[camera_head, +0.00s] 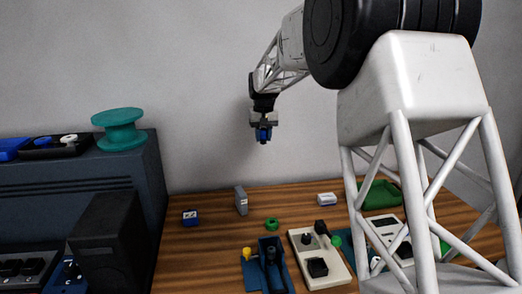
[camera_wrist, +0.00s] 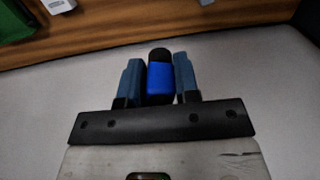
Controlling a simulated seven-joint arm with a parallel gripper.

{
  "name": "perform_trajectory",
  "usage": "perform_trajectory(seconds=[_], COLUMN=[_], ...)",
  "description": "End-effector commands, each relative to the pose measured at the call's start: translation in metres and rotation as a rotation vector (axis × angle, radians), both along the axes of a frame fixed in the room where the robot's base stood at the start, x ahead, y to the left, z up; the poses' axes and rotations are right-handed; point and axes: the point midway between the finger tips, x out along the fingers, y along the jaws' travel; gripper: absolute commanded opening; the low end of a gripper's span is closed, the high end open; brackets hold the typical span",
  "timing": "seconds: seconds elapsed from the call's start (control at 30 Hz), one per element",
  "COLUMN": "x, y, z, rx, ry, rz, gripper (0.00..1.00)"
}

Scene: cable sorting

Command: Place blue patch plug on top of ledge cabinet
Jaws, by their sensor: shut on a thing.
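My gripper (camera_head: 263,122) is shut on the blue patch plug (camera_head: 263,134) and holds it in the air in front of the grey wall, above the wooden table. In the wrist view the blue plug (camera_wrist: 160,82), with a black end, sits between the two blue-grey fingers. The ledge cabinet (camera_head: 70,180) is the dark blue-grey block at the left of the head view. Its top carries a green spool (camera_head: 120,130), a black tray (camera_head: 55,148) with a blue and a white piece, and a blue item (camera_head: 12,149). The plug is right of the cabinet and apart from it.
On the wooden table (camera_head: 200,255) are a small blue block (camera_head: 190,217), a grey box (camera_head: 241,201), a white box (camera_head: 327,199), a green ring (camera_head: 272,224), a blue holder (camera_head: 279,262) and a beige power strip (camera_head: 318,262). A dark box (camera_head: 108,240) stands before the cabinet.

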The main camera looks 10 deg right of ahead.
Motion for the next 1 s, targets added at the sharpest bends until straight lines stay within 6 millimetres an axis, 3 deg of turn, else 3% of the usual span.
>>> perform_trajectory(seconds=[0.1,0.27,0.63,1.0], x=[0.000,0.000,0.000,0.009], y=[0.000,0.000,0.000,0.079], z=[0.043,0.096,0.178,0.174], rx=[0.000,0.000,0.000,0.000], ry=[-0.005,-0.004,-0.002,0.001], rz=[0.000,0.000,0.000,0.058], gripper=[0.01,0.01,0.01,0.01])
